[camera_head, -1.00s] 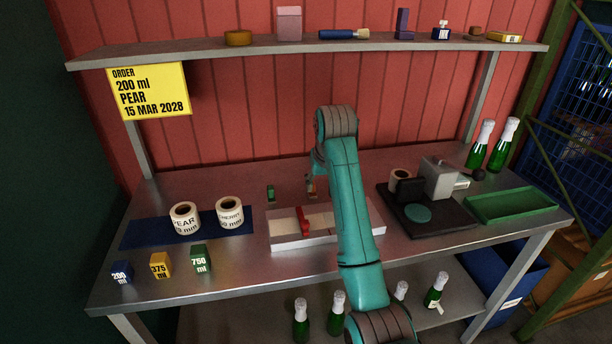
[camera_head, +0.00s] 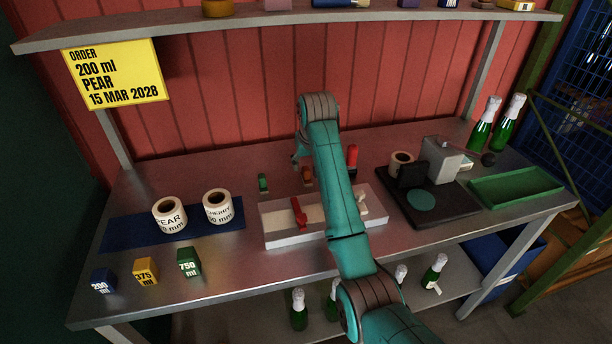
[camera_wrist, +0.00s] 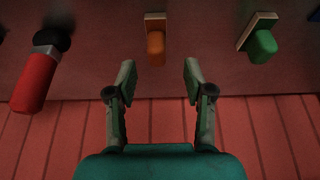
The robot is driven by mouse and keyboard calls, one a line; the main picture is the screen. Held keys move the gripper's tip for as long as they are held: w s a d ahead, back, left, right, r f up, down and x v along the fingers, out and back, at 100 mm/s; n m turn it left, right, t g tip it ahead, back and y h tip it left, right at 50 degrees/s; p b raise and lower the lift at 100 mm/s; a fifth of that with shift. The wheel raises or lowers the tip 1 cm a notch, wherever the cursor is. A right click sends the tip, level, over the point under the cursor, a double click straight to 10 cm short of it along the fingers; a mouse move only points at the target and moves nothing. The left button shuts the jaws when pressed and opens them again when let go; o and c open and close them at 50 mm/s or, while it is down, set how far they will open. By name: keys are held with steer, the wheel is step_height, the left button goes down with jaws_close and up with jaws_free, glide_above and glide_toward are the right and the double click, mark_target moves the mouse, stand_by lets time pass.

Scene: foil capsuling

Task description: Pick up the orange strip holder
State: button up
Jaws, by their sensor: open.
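The orange strip holder (camera_head: 307,175) stands on the bench at the back, between a green one and my arm in the head view. In the wrist view the orange strip holder (camera_wrist: 156,46) is a small orange block with a tan strip at its end. It lies at the top, ahead of the gap between my fingers and a little left of its middle. My gripper (camera_wrist: 157,78) is open and empty, with both fingertips short of the holder. In the head view my arm hides most of the gripper.
A green holder (camera_wrist: 262,45) is right of the orange one in the wrist view, and a red-handled tool (camera_wrist: 38,80) is on the left. In the head view a white tray (camera_head: 283,241) lies in front, and a black press base (camera_head: 436,214) stands to the right.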

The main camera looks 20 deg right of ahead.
mark_target(306, 169)
steer(key=x, duration=0.4)
steer(key=shift+w+d+f, duration=0.1)
steer(key=shift+d+f, duration=0.1)
steer(key=shift+f, duration=0.2)
jaws_close()
